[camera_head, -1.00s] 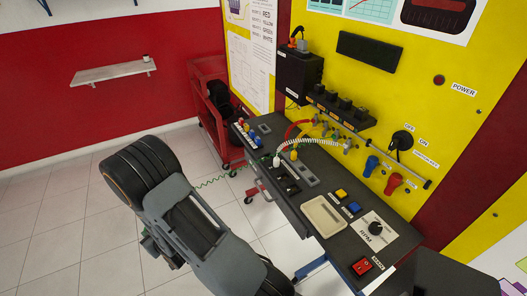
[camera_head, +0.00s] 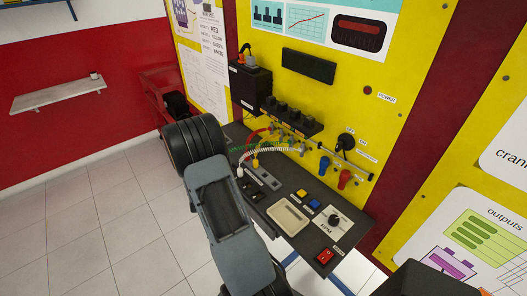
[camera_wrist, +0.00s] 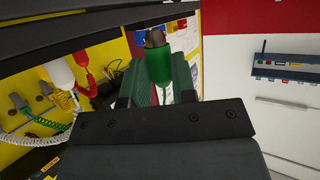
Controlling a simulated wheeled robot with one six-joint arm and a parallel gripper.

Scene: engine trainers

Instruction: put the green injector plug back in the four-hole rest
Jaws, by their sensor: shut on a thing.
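In the wrist view my gripper (camera_wrist: 162,84) is shut on the green injector plug (camera_wrist: 158,66), with the plug's dark end pointing up in the picture. In the head view my arm covers the gripper and the plug. A grey strip (camera_head: 262,176) lies on the bench beside a white plug (camera_head: 240,172) and a yellow plug (camera_head: 255,163). I cannot tell for certain whether it is the four-hole rest. In the wrist view a white plug (camera_wrist: 58,75) and a red plug (camera_wrist: 82,52) show at left, near the yellow panel.
The dark bench (camera_head: 290,190) carries a cream tray (camera_head: 288,216), yellow and blue buttons, an RPM knob (camera_head: 334,219) and a red switch (camera_head: 325,257). Several black injectors (camera_head: 290,117) line the yellow panel. A red cart (camera_head: 157,90) stands behind my arm. The floor at left is clear.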

